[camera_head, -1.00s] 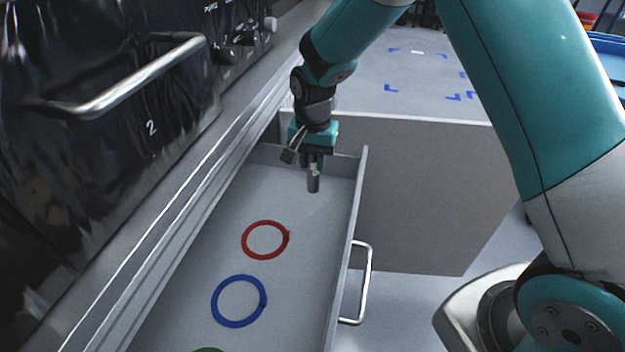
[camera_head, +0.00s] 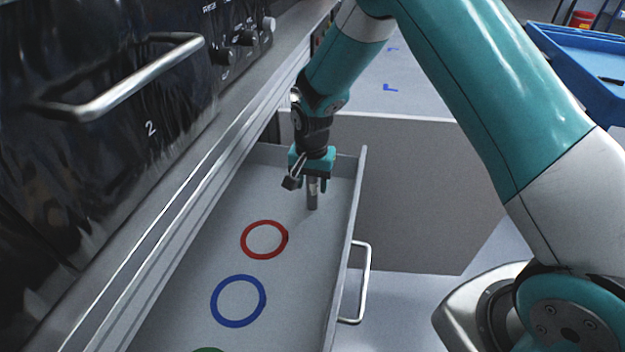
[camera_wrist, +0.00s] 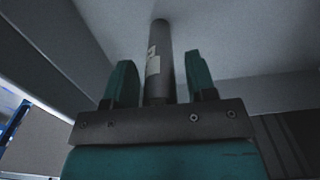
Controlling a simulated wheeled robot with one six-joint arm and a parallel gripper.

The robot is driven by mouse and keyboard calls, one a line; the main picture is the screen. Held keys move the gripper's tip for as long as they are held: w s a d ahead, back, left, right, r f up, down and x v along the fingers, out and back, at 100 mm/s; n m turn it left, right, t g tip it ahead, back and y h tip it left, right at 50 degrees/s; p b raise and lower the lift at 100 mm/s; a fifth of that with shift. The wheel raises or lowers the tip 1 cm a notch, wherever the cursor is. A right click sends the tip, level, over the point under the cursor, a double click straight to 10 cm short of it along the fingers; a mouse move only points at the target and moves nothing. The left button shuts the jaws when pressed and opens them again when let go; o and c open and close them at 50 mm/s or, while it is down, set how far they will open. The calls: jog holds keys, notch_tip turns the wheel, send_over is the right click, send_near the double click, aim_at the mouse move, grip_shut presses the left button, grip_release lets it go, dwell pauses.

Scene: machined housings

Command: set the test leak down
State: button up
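The test leak (camera_head: 313,197), a slim grey metal cylinder, is upright inside the open drawer, toward its far end and beyond the red ring. Its lower end appears to be at the drawer floor. In the wrist view the test leak (camera_wrist: 159,55) shows a pale label and stands between the two green fingers. My gripper (camera_head: 315,184) points down around it. In the wrist view a narrow gap shows on each side between the fingers and the cylinder, so my gripper (camera_wrist: 160,78) is open.
The drawer floor carries a red ring (camera_head: 265,258), a blue ring (camera_head: 238,325) and part of a green ring (camera_head: 208,350), all empty. The drawer's side wall (camera_head: 349,225) and handle (camera_head: 367,285) are at right. The dark cabinet front with a bar handle (camera_head: 130,85) is at left.

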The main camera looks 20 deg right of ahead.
notch_tip(320, 180, up, 12)
jog(key=shift+f+b, duration=0.1)
jog(key=shift+b, duration=0.25)
jog(key=s+a+r+n+y, duration=0.1)
jog(key=s+r+n, duration=0.3)
jog(key=s, duration=0.5)
jog(key=s+a+r+n+y, duration=0.1)
jog(key=s+r+n, duration=0.3)
jog(key=s, duration=0.6)
jog(key=s+a+r+n+y, duration=0.2)
jog(key=s+r+n, duration=0.3)
jog(key=s, duration=0.4)
jog(key=shift+s+n, duration=0.15)
jog(key=shift+n, duration=0.35)
